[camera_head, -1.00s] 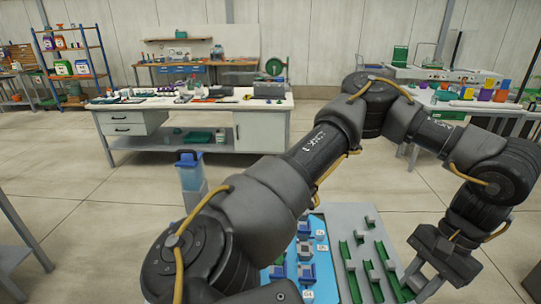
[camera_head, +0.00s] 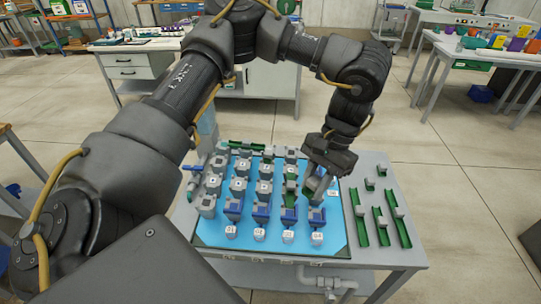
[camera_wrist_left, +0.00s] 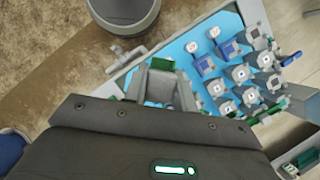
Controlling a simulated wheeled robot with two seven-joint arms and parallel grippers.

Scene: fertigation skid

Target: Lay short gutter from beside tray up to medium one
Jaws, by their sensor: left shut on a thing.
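My left gripper (camera_head: 315,190) is over the right part of the blue tray (camera_head: 270,245), shut on a small green piece (camera_wrist_left: 162,64) that looks like a short gutter. The piece shows between the fingers in the left wrist view; in the head view the gripper largely hides it. A green gutter (camera_head: 290,186) lies among the grey blocks just left of the gripper. I cannot tell whether the held piece touches anything. My right gripper is not in view.
Grey blocks (camera_head: 238,186) and blue holders (camera_head: 261,213) stand in rows on the tray. White numbered cubes (camera_head: 288,237) line its front. A bluish column (camera_head: 207,127) stands at the tray's back left. Pipes (camera_head: 330,283) run below the front edge.

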